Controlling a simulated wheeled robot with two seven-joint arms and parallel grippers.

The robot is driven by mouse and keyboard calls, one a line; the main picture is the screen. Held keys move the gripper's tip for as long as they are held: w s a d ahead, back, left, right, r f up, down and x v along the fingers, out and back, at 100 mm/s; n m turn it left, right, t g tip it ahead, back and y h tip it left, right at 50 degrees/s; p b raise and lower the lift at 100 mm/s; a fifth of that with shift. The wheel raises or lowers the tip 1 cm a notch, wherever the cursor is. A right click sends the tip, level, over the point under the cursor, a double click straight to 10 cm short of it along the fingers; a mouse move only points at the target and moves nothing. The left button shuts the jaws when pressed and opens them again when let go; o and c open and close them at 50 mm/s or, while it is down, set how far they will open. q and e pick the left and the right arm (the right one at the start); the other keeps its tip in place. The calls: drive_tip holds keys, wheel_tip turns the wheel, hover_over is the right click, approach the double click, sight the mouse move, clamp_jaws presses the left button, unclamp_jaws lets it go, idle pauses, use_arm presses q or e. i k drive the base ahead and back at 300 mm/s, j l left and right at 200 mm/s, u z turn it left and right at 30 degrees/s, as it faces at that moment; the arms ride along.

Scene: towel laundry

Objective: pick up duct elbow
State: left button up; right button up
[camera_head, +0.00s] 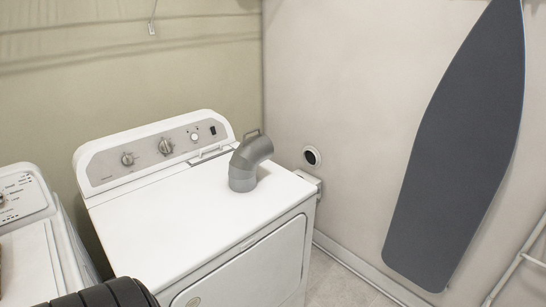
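A grey duct elbow (246,163) stands upright on the white dryer top (160,222), near its back right corner. Its lower end rests on the dryer top and its upper end bends to the right, with a thin handle-like loop at its top. Neither of my grippers can be made out in the head view. A dark ribbed part (108,294) shows at the bottom left edge, and I cannot tell what it is.
A second white machine (25,225) stands at the left. A round wall vent opening (312,156) is behind and right of the dryer. A dark ironing board (458,150) hangs on the right wall. A white rack (520,258) is at the right edge. The dryer top is otherwise clear.

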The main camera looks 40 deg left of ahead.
sight(244, 163)
drive_tip(key=i+u, duration=0.25)
drive_tip(key=i, duration=0.25)
drive_tip(key=i+l+u, duration=0.25)
drive_tip(key=i, duration=0.25)
drive_tip(key=i+l+u, duration=0.25)
drive_tip(key=i, duration=0.25)
drive_tip(key=j, duration=0.1)
